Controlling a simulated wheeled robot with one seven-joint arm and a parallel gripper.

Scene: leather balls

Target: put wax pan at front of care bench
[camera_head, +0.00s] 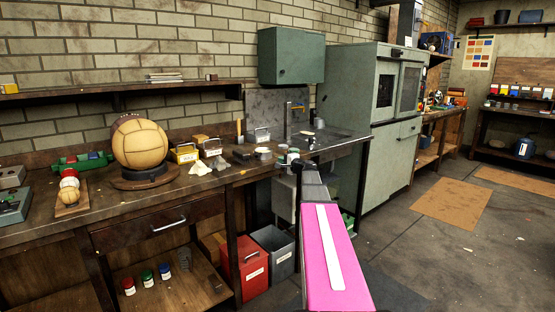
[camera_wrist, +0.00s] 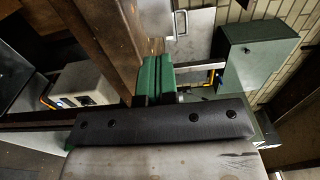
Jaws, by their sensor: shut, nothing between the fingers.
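The care bench (camera_head: 215,183) is the long wooden workbench on the left of the head view. A small round grey tin (camera_head: 263,154) stands near its right end and may be the wax pan; I cannot tell for sure. My gripper (camera_wrist: 155,78) shows green fingers shut together and empty in the wrist view. In the head view my arm reaches forward, and its far end is near the bench's right end, just right of the tin. The gripper partly hides what is behind it. No pan is clear in the wrist view.
A leather ball (camera_head: 139,143) sits on a round stand at the bench's left. A yellow tin (camera_head: 185,152) and a white cloth (camera_head: 200,169) lie between ball and tin. A sink with a tap (camera_head: 288,115) is at right. A red bin (camera_head: 243,267) stands below.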

